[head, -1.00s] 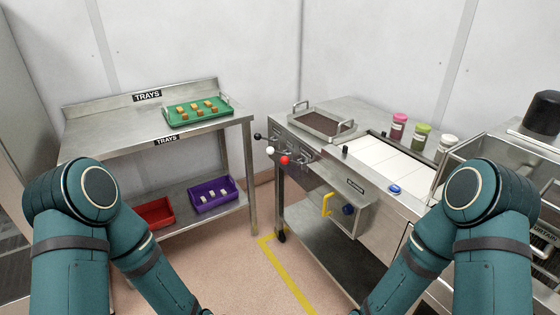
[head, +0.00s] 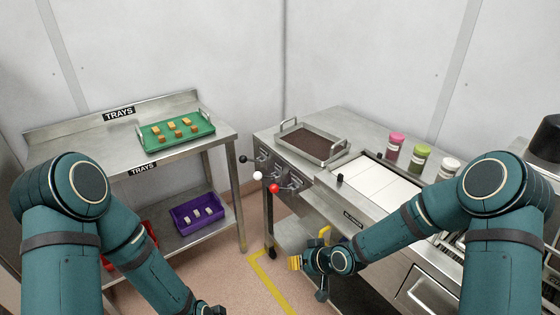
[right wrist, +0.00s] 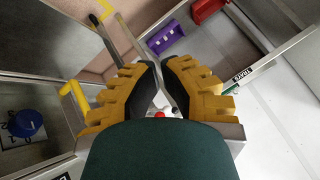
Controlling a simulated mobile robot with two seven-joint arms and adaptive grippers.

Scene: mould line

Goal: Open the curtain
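No curtain can be made out now; my right arm covers part of the machine (head: 487,167) at the right edge. My right gripper (head: 294,262) is in front of the work line, low and left of a yellow handle (head: 325,232). In the right wrist view its yellow ribbed fingers (right wrist: 161,72) stand a little apart with nothing held between them. The yellow handle (right wrist: 73,96) lies left of the fingers there, with a blue knob (right wrist: 24,122) farther left.
A rack at left holds a green tray (head: 150,145) with brown pieces, and a purple tray (head: 180,213) below. Levers with a white and a red knob (head: 273,188) stick out near a brown-filled tray (head: 340,155). Jars (head: 420,158) stand behind the white belt (head: 377,184).

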